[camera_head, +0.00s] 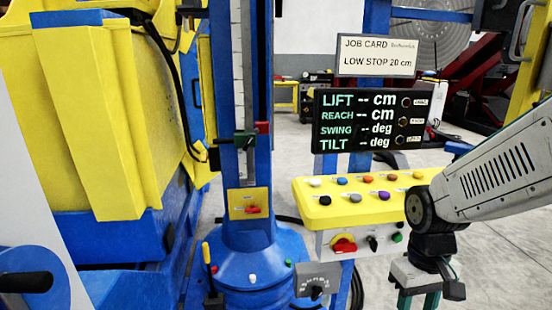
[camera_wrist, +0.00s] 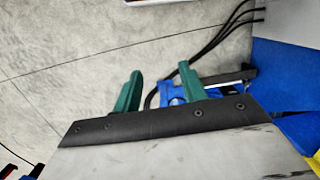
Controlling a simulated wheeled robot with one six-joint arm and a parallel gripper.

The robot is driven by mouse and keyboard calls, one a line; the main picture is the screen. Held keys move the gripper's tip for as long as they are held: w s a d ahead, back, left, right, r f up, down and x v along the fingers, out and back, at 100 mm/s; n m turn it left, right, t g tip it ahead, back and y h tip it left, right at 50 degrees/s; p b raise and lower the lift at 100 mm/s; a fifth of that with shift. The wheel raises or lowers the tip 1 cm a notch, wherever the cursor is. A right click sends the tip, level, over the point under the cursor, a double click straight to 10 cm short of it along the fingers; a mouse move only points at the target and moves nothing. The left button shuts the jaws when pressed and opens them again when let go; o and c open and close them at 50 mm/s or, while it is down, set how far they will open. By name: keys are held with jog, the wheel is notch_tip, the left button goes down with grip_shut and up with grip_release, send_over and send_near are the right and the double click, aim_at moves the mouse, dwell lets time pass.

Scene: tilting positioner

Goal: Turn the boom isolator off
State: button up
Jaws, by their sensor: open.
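Two red-handled switches show, and I cannot read which is labelled the boom isolator. One red handle (camera_head: 253,210) lies roughly level on a yellow plate (camera_head: 236,199) on the blue column. My gripper (camera_head: 418,301) is at the lower right in the head view, pointing down, right of the box and apart from both switches. In the wrist view its green fingers (camera_wrist: 158,84) are spread with nothing between them. Neither switch shows clearly there.
A yellow-topped panel (camera_head: 310,212) carries several coloured buttons. Above it, a display (camera_head: 368,120) shows dashes for lift, reach, swing and tilt. A job card (camera_head: 376,55) reads low stop 20 cm. A lever (camera_head: 207,266) and grey dial box (camera_head: 318,283) stand low in front.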

jog(key=s+r+m+t, duration=0.1)
jog(key=s+r+t, duration=0.2)
jog(key=s+r, duration=0.7)
jog(key=shift+s+d+r+m, duration=0.15)
jog(key=shift+r+m, duration=0.15)
jog(key=shift+r, duration=1.6)
